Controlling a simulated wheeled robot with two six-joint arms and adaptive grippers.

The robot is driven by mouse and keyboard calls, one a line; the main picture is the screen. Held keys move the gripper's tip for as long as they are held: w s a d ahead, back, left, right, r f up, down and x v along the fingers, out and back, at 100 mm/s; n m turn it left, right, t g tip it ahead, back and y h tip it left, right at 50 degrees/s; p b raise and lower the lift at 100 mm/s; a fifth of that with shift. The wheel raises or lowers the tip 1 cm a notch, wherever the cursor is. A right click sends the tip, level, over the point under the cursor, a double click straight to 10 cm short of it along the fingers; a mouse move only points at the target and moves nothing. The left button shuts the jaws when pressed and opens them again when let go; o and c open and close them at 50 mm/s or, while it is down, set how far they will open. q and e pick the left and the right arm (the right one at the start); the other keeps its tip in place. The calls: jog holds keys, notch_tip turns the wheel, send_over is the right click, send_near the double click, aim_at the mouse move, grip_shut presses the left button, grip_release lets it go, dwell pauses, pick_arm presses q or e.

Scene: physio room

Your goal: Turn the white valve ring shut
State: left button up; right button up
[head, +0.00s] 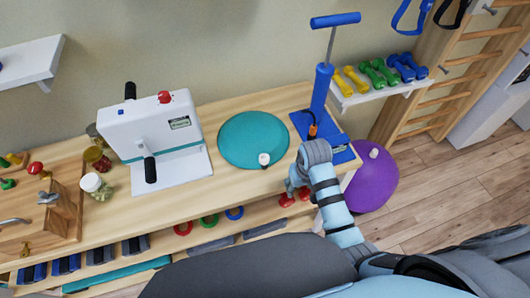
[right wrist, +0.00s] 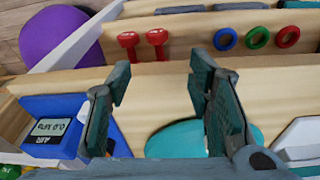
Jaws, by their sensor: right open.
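The teal cushion (head: 250,138) lies on the wooden bench, and a small white valve piece (head: 264,159) sits on its front part. I cannot tell how far the ring is turned. My right gripper (head: 291,188) is at the bench's front edge, to the right of the valve and apart from it. In the right wrist view its two fingers (right wrist: 160,85) stand wide apart with nothing between them. The cushion (right wrist: 177,140) shows there behind the fingers, and the valve is not visible. My left gripper is not in view.
A blue pump (head: 321,90) stands right of the cushion; its gauge (right wrist: 48,127) reads about zero. A white machine (head: 150,130) stands left. Red dumbbells (right wrist: 128,42) and coloured rings (right wrist: 257,37) lie on the shelf below. A purple ball (head: 372,182) is at right.

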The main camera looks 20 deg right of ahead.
notch_tip(320, 180, up, 15)
jog(key=g, duration=0.2)
send_over(264, 155)
jog(key=n, duration=0.1)
jog(key=f+b, duration=0.1)
jog(key=f, duration=0.3)
jog(key=f+b, duration=0.1)
jog(key=f, duration=0.4)
jog(key=f+b, duration=0.2)
jog(key=f, duration=0.3)
jog(key=shift+s, duration=0.4)
grip_shut()
jog(key=shift+m+p, duration=0.3)
jog(key=shift+m, duration=0.6)
grip_release()
